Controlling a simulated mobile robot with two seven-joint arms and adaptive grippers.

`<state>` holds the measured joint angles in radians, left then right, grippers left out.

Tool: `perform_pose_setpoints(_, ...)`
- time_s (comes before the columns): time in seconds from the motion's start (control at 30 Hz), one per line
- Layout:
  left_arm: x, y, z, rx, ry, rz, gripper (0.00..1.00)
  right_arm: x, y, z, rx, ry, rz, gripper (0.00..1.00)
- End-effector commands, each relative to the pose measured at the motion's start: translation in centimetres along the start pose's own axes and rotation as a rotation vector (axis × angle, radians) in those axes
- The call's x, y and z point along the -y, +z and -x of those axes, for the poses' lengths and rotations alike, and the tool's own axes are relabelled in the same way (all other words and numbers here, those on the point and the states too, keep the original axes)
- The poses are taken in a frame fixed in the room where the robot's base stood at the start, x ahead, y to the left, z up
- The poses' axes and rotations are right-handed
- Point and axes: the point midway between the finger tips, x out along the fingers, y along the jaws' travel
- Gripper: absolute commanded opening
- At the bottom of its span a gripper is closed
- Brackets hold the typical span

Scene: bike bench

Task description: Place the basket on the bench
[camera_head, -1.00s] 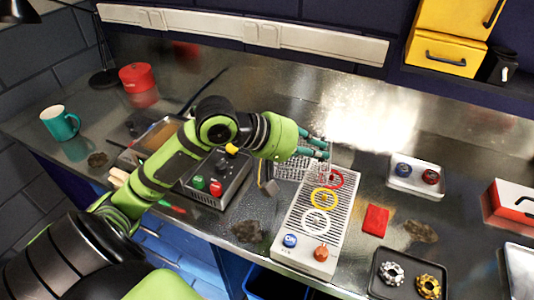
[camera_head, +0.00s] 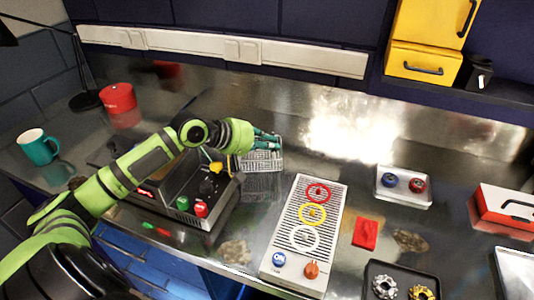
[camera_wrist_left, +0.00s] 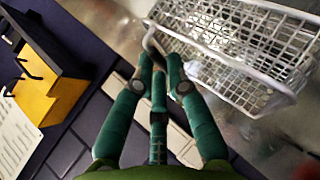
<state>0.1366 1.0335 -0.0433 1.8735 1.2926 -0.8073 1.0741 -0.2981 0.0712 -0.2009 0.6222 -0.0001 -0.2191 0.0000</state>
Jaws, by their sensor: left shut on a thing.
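The basket (camera_head: 264,160) is a small white wire-mesh one. In the head view it is at or just above the steel bench (camera_head: 330,140), behind and left of the grey board with rings. A faint reflection lies below it; I cannot tell whether its base touches the bench. My left gripper (camera_head: 274,141) has green fingers shut on the basket's handle. In the left wrist view the fingers (camera_wrist_left: 163,82) close on the handle at the basket's edge, and the basket (camera_wrist_left: 240,45) fills the upper right. My right gripper is not in view.
The ringed board (camera_head: 304,232) stands right of the basket. A control box (camera_head: 205,215) with green and red buttons stands left, under my arm. The bench behind the board is clear.

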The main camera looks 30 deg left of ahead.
Motion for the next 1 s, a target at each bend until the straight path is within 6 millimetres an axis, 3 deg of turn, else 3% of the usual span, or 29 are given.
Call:
perform_pose_setpoints(0.33,3.3,0.6,-1.9,0.001,-0.001,0.002,0.0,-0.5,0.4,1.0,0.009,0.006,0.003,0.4)
perform_pose_setpoints(0.57,3.6,0.7,-2.1,0.0,0.0,0.0,0.0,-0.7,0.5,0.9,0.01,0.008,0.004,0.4)
perform_pose_setpoints(0.6,3.6,0.7,-2.2,0.001,-0.001,0.0,0.23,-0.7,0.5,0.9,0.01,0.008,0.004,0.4)
perform_pose_setpoints(0.63,3.6,0.7,-2.1,0.001,-0.001,0.0,0.35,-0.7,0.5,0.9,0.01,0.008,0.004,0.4)
perform_pose_setpoints(0.67,3.6,0.7,-2.1,0.001,-0.001,0.0,0.39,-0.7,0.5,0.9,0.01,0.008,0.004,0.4)
perform_pose_setpoints(1.0,3.6,0.7,-2.0,0.0,-0.001,0.0,0.39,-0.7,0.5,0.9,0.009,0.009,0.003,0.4)
